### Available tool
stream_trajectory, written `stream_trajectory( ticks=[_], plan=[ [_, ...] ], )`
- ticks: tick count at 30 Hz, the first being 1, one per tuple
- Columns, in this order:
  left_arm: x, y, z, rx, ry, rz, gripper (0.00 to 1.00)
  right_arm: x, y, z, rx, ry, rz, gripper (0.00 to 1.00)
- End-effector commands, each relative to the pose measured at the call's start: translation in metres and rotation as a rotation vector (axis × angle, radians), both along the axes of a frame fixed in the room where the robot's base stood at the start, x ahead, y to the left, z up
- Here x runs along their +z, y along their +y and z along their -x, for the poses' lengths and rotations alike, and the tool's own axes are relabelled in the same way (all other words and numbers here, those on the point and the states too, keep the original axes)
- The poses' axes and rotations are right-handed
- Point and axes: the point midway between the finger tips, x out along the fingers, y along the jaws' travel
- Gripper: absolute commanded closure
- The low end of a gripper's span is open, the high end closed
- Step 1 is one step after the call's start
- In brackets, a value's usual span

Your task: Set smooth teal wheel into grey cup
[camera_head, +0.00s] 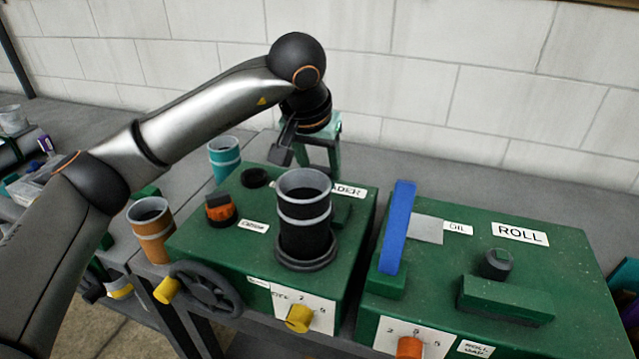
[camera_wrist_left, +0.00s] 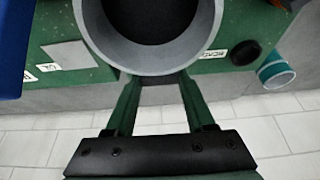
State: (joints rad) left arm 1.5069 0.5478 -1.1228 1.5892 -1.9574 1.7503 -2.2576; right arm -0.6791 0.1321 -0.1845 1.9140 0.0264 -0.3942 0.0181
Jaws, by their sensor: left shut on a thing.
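The grey cup (camera_head: 303,222), dark with light grey bands, stands upright at a round black ring on the left green machine. My left gripper (camera_head: 325,160) comes down behind it; the cup hides the fingertips. In the left wrist view the two green fingers (camera_wrist_left: 162,84) close in at the wall of the grey cup (camera_wrist_left: 88,22), under its wide rim. The left gripper is shut on the cup. The cup's inside is dark, and I cannot make out anything in it. I cannot pick out a teal wheel in either view. My right gripper is not in view.
A teal cup (camera_head: 224,160) stands behind the left machine (camera_head: 220,258), and an orange-brown cup (camera_head: 152,235) stands at its left. A black handwheel (camera_head: 205,290) juts from its front. The right machine (camera_head: 560,260) carries an upright blue bar (camera_head: 397,228).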

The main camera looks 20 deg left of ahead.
Motion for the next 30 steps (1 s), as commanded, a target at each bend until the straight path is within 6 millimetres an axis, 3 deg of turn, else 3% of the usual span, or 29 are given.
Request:
stream_trajectory(
  ticks=[9, 21, 22, 30],
  plan=[
    [-0.037, 0.0, 0.0, 0.0, 0.001, 0.0, 1.0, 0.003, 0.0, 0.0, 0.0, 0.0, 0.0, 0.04],
    [-0.045, 0.0, 0.0, 0.0, -0.001, -0.001, 1.0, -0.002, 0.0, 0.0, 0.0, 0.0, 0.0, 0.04],
    [-0.045, 0.0, 0.0, -0.001, 0.0, -0.001, 0.45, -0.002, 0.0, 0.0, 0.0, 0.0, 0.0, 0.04],
    [-0.044, 0.0, 0.0, 0.0, 0.0, -0.001, 0.16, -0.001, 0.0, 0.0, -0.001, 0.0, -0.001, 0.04]
  ],
)
